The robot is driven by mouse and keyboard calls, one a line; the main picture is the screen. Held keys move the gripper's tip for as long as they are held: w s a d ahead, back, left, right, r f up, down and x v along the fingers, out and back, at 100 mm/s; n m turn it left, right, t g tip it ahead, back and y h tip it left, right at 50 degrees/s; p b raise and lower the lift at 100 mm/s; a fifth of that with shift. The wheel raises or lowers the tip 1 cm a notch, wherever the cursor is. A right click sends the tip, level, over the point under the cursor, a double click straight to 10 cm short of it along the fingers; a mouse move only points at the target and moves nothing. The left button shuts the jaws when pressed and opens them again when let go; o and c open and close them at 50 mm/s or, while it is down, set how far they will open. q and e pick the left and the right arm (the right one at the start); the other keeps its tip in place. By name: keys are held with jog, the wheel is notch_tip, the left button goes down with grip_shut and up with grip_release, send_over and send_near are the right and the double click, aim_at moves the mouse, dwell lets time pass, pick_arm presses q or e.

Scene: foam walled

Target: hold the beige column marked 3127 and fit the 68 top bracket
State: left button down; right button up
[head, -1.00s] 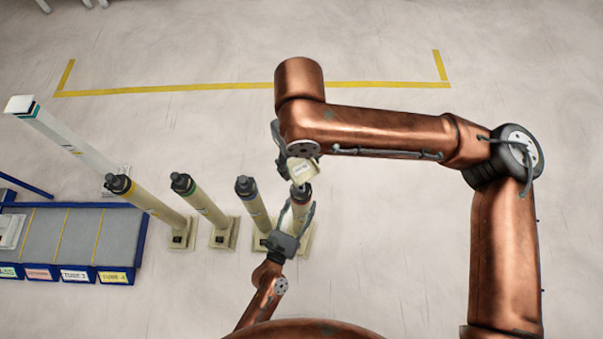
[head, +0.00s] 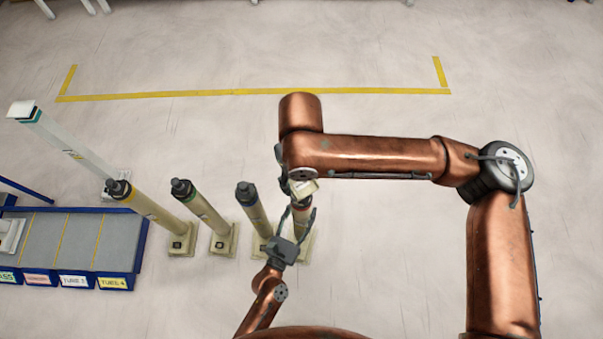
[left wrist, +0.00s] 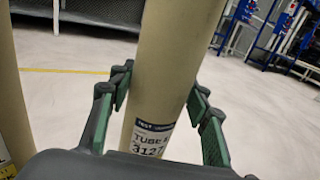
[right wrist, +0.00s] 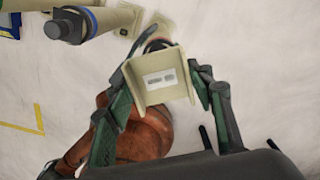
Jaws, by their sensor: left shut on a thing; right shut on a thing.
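The beige column marked 3127 (left wrist: 165,80) stands upright in the left wrist view, its white label partly readable. My left gripper (left wrist: 163,95) is shut around it, one finger on each side. In the head view the column (head: 300,214) is the rightmost of the row, and my left gripper (head: 297,222) is at its shaft. The beige top bracket (right wrist: 162,80) is between the fingers of my right gripper (right wrist: 160,75), which is shut on it; its label is too blurred to read. In the head view the bracket (head: 303,187) covers the column's top; I cannot tell whether they touch.
Several similar dark-capped columns (head: 205,208) stand on square bases to the left. The floor to the right and behind is clear, with a yellow line (head: 250,93).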

aim_at(301, 185)
jog(key=shift+f, duration=1.05)
jog(key=shift+f, duration=1.55)
dwell(0.7)
jog(key=o, duration=1.3)
notch_tip(301, 185, up, 12)
pick_arm(q)
jog(key=c, duration=1)
grip_release()
jog(key=shift+o, duration=0.2)
